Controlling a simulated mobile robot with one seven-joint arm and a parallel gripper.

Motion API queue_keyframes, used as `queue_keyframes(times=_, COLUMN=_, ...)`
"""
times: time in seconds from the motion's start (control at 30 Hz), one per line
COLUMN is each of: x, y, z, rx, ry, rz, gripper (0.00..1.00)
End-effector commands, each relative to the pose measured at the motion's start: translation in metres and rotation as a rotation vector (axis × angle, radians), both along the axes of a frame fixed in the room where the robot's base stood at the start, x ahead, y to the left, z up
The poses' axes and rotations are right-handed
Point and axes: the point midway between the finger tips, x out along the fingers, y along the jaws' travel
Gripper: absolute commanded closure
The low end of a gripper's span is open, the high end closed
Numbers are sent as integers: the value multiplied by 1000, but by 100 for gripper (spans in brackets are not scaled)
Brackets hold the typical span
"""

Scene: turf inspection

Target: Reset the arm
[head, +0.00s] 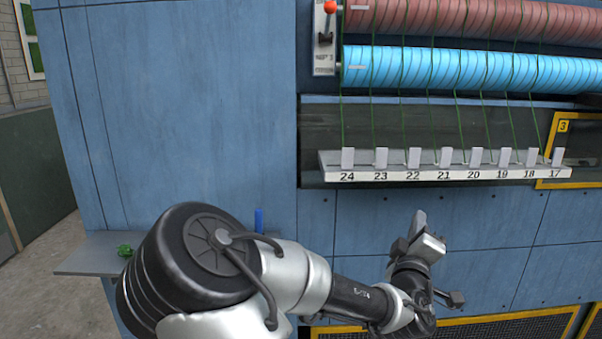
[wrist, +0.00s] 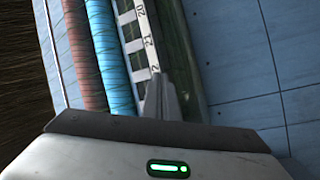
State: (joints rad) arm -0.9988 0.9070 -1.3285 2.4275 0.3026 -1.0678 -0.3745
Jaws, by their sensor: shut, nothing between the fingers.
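My arm reaches from the bottom left of the head view across to the right. My gripper (head: 418,222) is at its end, shut and empty, pointing up in front of the blue panel below the numbered rail. In the wrist view the gripper (wrist: 158,82) shows as shut grey fingers, with the numbered rail beyond them. I see no contact between the gripper and the rail or panel.
A machine with a blue panel (head: 180,110) fills most of the head view. It bears a red roller (head: 450,20), a light blue roller (head: 470,68) with green yarns, and a numbered rail (head: 440,175). A grey shelf (head: 85,262) at left holds a green object (head: 125,250).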

Motion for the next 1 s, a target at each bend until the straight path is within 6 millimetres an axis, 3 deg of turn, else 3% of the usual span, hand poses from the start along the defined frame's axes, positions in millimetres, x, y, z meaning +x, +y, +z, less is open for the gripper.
queue_keyframes(times=0.03, x=-8, y=-23, z=-29, rx=158, ry=55, rz=-62, gripper=100)
queue_keyframes(times=0.13, x=-27, y=-37, z=-90, rx=456, ry=182, rz=-156, gripper=100)
queue_keyframes(times=0.23, x=-46, y=-22, z=-130, rx=725, ry=295, rz=-205, gripper=100)
queue_keyframes(times=0.37, x=-70, y=20, z=-145, rx=1018, ry=430, rz=-214, gripper=100)
queue_keyframes(times=0.47, x=-91, y=59, z=-131, rx=1185, ry=527, rz=-185, gripper=100)
queue_keyframes(times=0.6, x=-129, y=105, z=-86, rx=1324, ry=647, rz=-123, gripper=100)
queue_keyframes(times=0.7, x=-165, y=126, z=-49, rx=1353, ry=717, rz=-90, gripper=100)
queue_keyframes(times=0.83, x=-217, y=141, z=-11, rx=1323, ry=776, rz=-89, gripper=100)
queue_keyframes(times=1.0, x=-269, y=145, z=12, rx=1255, ry=809, rz=-139, gripper=100)
